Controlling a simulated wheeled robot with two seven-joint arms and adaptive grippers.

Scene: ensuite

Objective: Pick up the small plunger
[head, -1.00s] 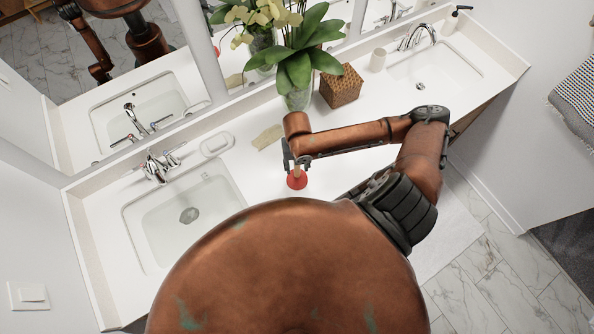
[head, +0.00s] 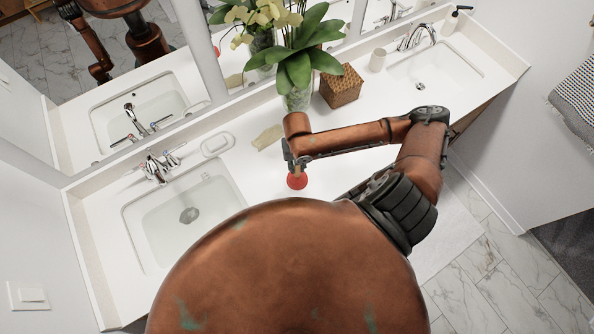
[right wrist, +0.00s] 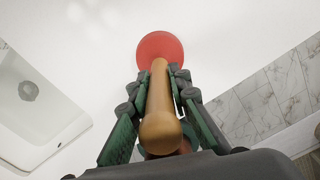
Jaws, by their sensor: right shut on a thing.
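The small plunger has a red rubber cup (head: 297,181) and a light wooden handle (right wrist: 160,105). In the head view it is at the counter's front part, right of the left sink. My right gripper (head: 294,166) is shut on the handle just above the cup. In the right wrist view the fingers (right wrist: 160,76) press the handle from both sides, and the cup (right wrist: 160,47) shows beyond the fingertips. I cannot tell whether the cup touches the counter. My left gripper is not in view.
The white counter (head: 255,170) has a left sink (head: 160,225) with a faucet and a right sink (head: 440,70). A soap dish (head: 217,144), a folded tan cloth (head: 267,137), a flower vase (head: 298,98), a woven box (head: 341,86) and a cup (head: 378,60) stand behind my gripper.

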